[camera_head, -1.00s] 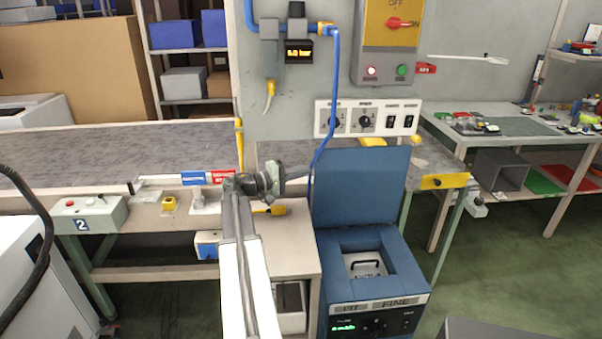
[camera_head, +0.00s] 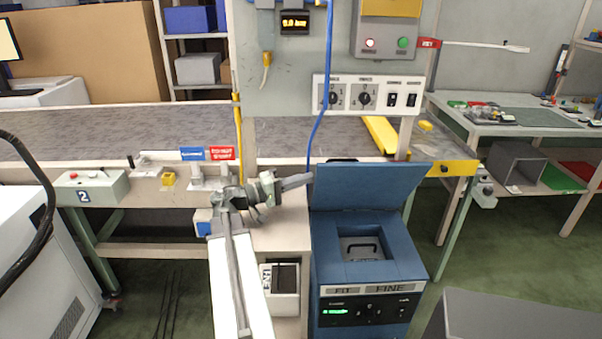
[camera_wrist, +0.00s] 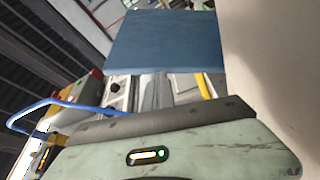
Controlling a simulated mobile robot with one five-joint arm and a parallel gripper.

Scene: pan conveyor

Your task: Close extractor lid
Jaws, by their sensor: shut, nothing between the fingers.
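The blue extractor (camera_head: 375,270) stands on the floor in front of the bench, with a dark front panel. Its lid (camera_head: 370,187) is raised, standing open at the back of the box. The square opening on top shows a handle (camera_head: 362,248) inside. My gripper (camera_head: 308,180) is to the left of the lid, its tip close to the lid's left edge; I cannot tell whether it touches. In the wrist view a blue panel, which looks like the lid (camera_wrist: 165,42), lies beyond the gripper. The gripper is shut and empty.
A conveyor bench (camera_head: 80,140) runs along the left. A blue hose (camera_head: 322,110) hangs down the wall just behind the lid. A grey surface (camera_head: 510,318) stands at the lower right. Open floor lies right of the extractor.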

